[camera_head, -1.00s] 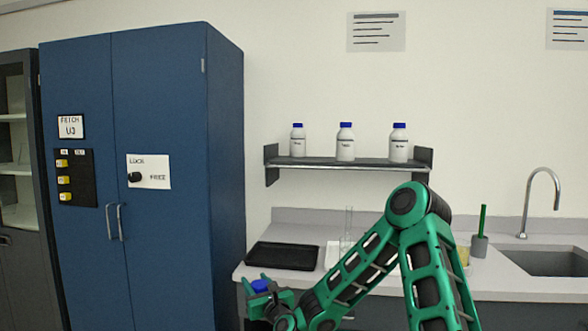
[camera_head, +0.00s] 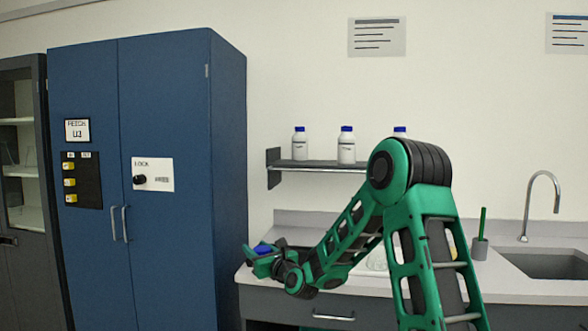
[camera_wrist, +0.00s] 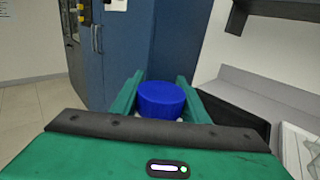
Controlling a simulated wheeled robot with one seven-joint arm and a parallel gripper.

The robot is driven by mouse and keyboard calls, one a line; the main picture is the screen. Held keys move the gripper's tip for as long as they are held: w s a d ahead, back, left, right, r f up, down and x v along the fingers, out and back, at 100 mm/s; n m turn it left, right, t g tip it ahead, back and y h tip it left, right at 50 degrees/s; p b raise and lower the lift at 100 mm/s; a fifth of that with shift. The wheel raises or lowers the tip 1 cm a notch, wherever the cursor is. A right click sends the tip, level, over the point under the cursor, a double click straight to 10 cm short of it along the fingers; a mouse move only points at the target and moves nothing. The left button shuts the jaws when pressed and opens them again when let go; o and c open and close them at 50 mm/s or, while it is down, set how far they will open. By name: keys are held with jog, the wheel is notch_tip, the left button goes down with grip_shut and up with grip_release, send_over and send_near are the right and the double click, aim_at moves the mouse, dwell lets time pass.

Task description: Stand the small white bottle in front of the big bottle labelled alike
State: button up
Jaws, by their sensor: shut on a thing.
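My gripper (camera_head: 262,255) is shut on a small bottle with a blue cap (camera_wrist: 161,99), at the counter's left end in the head view. The bottle's cap (camera_head: 263,248) shows between the fingers; its white body and any label are mostly hidden. In the wrist view the cap sits between the two green fingers. Big white bottles with blue caps stand upright on the wall shelf: a left one (camera_head: 300,145), a middle one (camera_head: 346,147), and a right one (camera_head: 400,130) mostly hidden behind my arm. Their labels are too small to read.
The shelf (camera_head: 320,165) hangs above the grey counter (camera_head: 300,222). A tall blue cabinet (camera_head: 180,100) stands at the left, close to my gripper. A dark tray (camera_wrist: 237,112) lies on the counter. A sink (camera_head: 548,262) and a green-handled brush in a holder (camera_head: 480,240) are at the right.

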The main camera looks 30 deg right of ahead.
jog(key=s+d+r, duration=0.2)
jog(key=r, duration=0.7)
jog(key=s+d+r, duration=0.2)
jog(key=r, duration=0.7)
jog(key=s+d+r+h, duration=0.1)
jog(key=s+d+r, duration=0.2)
jog(key=r, duration=0.6)
jog(key=shift+r+m, duration=0.35)
jog(key=shift+m, duration=0.05)
